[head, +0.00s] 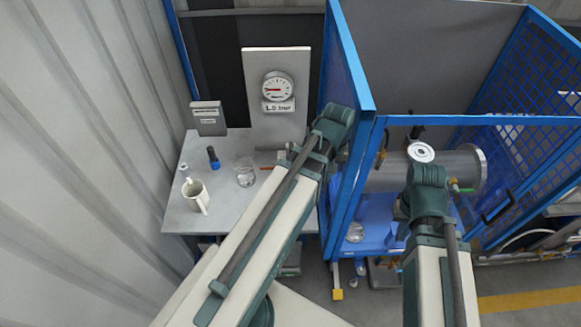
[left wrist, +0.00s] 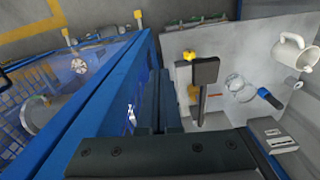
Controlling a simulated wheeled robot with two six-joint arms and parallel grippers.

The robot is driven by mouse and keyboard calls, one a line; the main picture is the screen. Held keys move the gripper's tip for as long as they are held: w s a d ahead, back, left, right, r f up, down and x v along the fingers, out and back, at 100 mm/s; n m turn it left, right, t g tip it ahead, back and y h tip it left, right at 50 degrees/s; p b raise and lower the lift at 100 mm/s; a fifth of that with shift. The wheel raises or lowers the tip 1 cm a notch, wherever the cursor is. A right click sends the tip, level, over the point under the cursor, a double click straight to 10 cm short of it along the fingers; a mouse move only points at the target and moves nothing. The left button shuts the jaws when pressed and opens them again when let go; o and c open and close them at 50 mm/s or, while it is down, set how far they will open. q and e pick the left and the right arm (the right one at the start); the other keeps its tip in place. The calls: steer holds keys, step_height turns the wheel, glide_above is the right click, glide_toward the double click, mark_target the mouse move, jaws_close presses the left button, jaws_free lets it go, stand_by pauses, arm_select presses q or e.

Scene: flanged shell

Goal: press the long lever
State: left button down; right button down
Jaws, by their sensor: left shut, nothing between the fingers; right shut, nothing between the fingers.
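A dark flat paddle on a thin straight stem (left wrist: 205,71) shows in the left wrist view over the grey table; it may be the long lever, but I cannot be sure. In the head view my left arm covers that area. My left gripper (head: 335,122) is beside the blue frame post; its fingers (left wrist: 161,102) are shut and empty, left of the paddle and apart from it in the wrist picture. My right gripper (head: 427,178) is in front of the flanged shell (head: 463,168), shut and empty, its fingertips hidden.
A blue mesh enclosure (head: 345,60) stands close to my left gripper. The grey table (head: 215,218) holds a mug (head: 195,195), a glass jar (head: 245,174) and a dark-blue bottle (head: 213,157). A gauge panel (head: 293,122) stands behind. A yellow-tipped part (head: 337,294) is low by the enclosure.

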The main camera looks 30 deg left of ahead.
arm_select(q)
steer(key=w+a+r+n+g+p, duration=0.1)
steer(key=w+a+n, duration=0.1)
steer(key=a+n, duration=0.5)
steer(key=w+a+r+n+h+p, duration=0.1)
steer(key=w+a+n, duration=0.1)
steer(key=a+n, duration=0.5)
steer(key=shift+r+n+g, duration=0.4)
steer(key=shift+n, duration=2.1)
steer(key=shift+s+f, duration=0.1)
steer(key=f+b, duration=0.4)
steer(key=s+d+f+b, duration=0.1)
steer(key=f+b, duration=0.4)
steer(key=s+f+b, duration=0.1)
steer(key=f+b, duration=0.3)
steer(key=shift+s+d+f, duration=0.2)
steer(key=shift+f, duration=0.1)
